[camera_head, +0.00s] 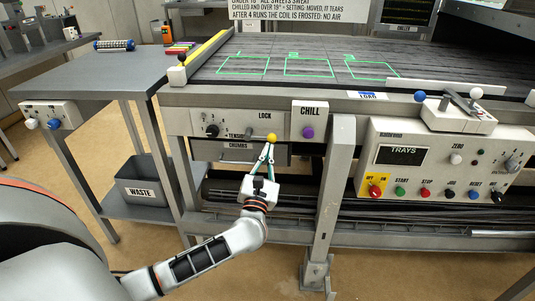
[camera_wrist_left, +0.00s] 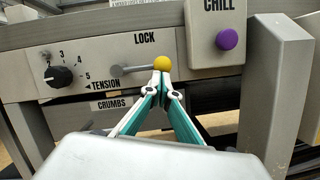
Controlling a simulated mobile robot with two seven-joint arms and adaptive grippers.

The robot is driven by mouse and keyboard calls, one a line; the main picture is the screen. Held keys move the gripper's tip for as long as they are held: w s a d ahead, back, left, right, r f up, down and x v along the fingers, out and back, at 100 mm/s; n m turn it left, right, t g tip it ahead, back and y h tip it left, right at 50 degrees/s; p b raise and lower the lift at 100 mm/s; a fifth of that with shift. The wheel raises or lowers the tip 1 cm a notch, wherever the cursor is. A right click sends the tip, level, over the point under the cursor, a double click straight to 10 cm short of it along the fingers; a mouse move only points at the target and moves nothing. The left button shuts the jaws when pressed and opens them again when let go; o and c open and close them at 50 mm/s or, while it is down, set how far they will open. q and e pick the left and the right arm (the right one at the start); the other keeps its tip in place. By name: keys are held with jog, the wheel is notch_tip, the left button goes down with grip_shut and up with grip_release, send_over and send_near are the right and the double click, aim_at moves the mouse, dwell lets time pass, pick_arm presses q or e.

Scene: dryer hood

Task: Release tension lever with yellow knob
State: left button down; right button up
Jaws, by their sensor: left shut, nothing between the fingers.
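The tension lever is a short grey rod (camera_wrist_left: 135,69) with a yellow knob (camera_wrist_left: 162,63) on its right end, on the panel marked LOCK and TENSION. The rod lies nearly level, its pivot to the left of the knob. In the head view the yellow knob (camera_head: 271,138) sits right above the fingertips of my left gripper (camera_head: 268,150). My left gripper also shows in the left wrist view (camera_wrist_left: 161,78). Its fingers are shut with nothing between them, tips just below the knob; I cannot tell whether they touch it. My right gripper is not in view.
A black tension dial (camera_wrist_left: 59,76) is left of the lever. The purple CHILL button (camera_wrist_left: 227,39) is to the right. The CRUMBS drawer (camera_head: 238,149) is below the panel. A grey table leg (camera_head: 335,195) stands right of my left gripper. A WASTE bin (camera_head: 148,182) is at left.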

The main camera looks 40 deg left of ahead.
pick_arm(q)
jog(key=shift+r+n+y, duration=0.1)
jog(key=shift+n+y, duration=0.2)
jog(key=shift+n, duration=0.1)
pick_arm(e)
jog(key=shift+w+r, duration=0.1)
jog(key=shift+w, duration=0.05)
pick_arm(q)
jog(key=shift+d+r+n, duration=0.1)
jog(key=shift+r+n, duration=0.2)
jog(key=shift+n, duration=0.4)
pick_arm(e)
jog(key=shift+w+a+r, duration=0.15)
jog(key=shift+w, duration=0.05)
